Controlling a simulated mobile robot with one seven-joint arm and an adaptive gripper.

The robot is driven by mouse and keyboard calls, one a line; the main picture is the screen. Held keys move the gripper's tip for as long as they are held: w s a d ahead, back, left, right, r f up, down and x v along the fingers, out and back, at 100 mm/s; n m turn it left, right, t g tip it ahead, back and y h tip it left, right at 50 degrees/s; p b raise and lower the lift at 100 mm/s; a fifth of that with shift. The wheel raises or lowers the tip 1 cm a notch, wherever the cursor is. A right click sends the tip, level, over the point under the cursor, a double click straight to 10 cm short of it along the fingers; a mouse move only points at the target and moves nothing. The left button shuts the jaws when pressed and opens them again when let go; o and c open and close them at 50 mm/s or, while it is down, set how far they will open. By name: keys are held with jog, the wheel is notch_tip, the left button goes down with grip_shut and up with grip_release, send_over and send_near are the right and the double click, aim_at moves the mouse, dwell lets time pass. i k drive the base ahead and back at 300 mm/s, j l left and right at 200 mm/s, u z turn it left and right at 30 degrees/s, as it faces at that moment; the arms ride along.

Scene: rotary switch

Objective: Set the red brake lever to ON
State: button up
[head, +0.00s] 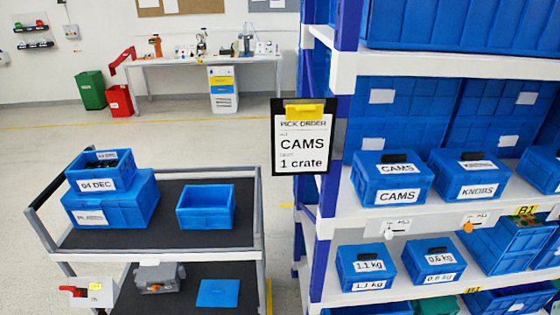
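The red brake lever (73,291) is at the lower left, on a pale box (103,293) at the front left of the cart (150,256). The lever lies roughly level and points to the left of the picture. A small yellow label (95,286) is beside it on the box. Its print is too small to read, so I cannot tell which setting the lever is at. My gripper is not in view.
The cart carries blue crates (112,200) and an open blue bin (206,207) on top. A grey case (160,277) is on its lower shelf. A rack (335,185) with blue crates stands at the right. Clear floor (22,150) lies behind the cart.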

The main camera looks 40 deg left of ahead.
aim_at(72, 289)
jog(key=u, duration=3.1)
jog(key=i+j+z, duration=0.1)
jog(key=i, duration=0.4)
jog(key=i+j+z, duration=0.1)
jog(key=i, duration=0.4)
jog(key=i+j+z, duration=0.1)
jog(key=i+j, duration=0.25)
jog(key=i, duration=0.15)
jog(key=i+j+z, duration=0.15)
jog(key=i, duration=0.35)
jog(key=i+j+z, duration=0.1)
jog(key=i+j, duration=0.3)
jog(key=i, duration=0.1)
